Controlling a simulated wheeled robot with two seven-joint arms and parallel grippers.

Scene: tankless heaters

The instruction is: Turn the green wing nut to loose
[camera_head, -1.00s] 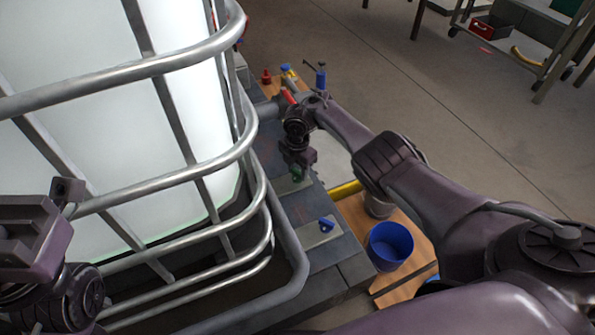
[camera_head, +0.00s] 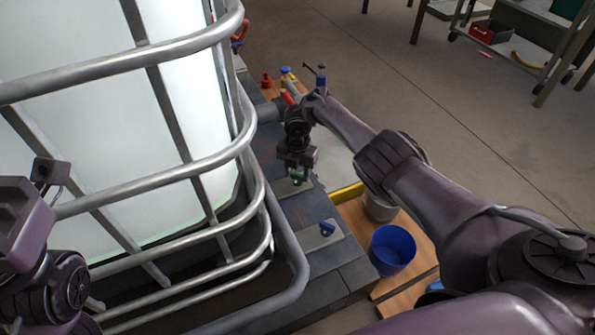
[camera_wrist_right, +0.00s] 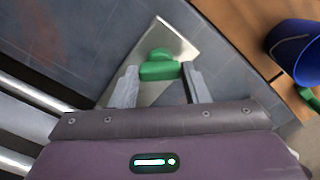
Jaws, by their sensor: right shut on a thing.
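The green wing nut (camera_wrist_right: 160,66) sits on a pale metal plate (camera_wrist_right: 172,32) in the right wrist view. It also shows in the head view (camera_head: 297,178), small and partly hidden under my right gripper (camera_head: 297,170). In the right wrist view my right gripper (camera_wrist_right: 161,82) has one finger at each side of the nut and is shut on it. The nut's wing lies across the gap between the fingers. My left gripper (camera_head: 22,222) is at the left edge of the head view; its fingertips do not show clearly.
A blue wing nut (camera_head: 327,228) sits on another plate nearer me. A blue bucket (camera_head: 391,250) stands right of the grey block on a wooden board (camera_head: 408,287). A metal cage (camera_head: 262,215) around a white tank borders the left side.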

